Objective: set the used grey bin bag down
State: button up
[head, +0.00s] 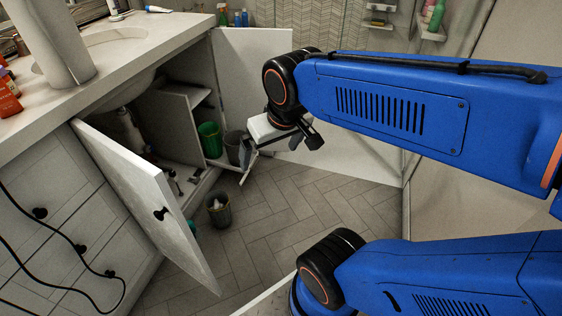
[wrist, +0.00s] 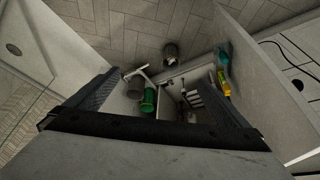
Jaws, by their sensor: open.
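A small grey bag-like container (head: 235,147) stands beside a green one (head: 209,140) at the open cabinet; I cannot tell for sure whether it is the used bin bag. The grey one also shows in the wrist view (wrist: 134,86), beside the green one (wrist: 149,100). Another grey container with whitish contents (head: 219,211) stands upright on the floor in front of the cabinet; it also shows in the wrist view (wrist: 171,55). My gripper (head: 282,144) is open and empty, above and right of the cabinet opening. Its two fingers spread wide in the wrist view (wrist: 156,82).
The left cabinet door (head: 150,200) stands open toward the floor, and the right door (head: 253,80) is open behind my gripper. Bottles and small items lie inside the cabinet. The tiled floor (head: 310,215) is clear to the right of the floor container.

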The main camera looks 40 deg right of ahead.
jog(key=shift+n, duration=0.4)
jog(key=s, duration=0.4)
jog(key=shift+s+a+r, duration=0.1)
jog(key=shift+s, duration=0.25)
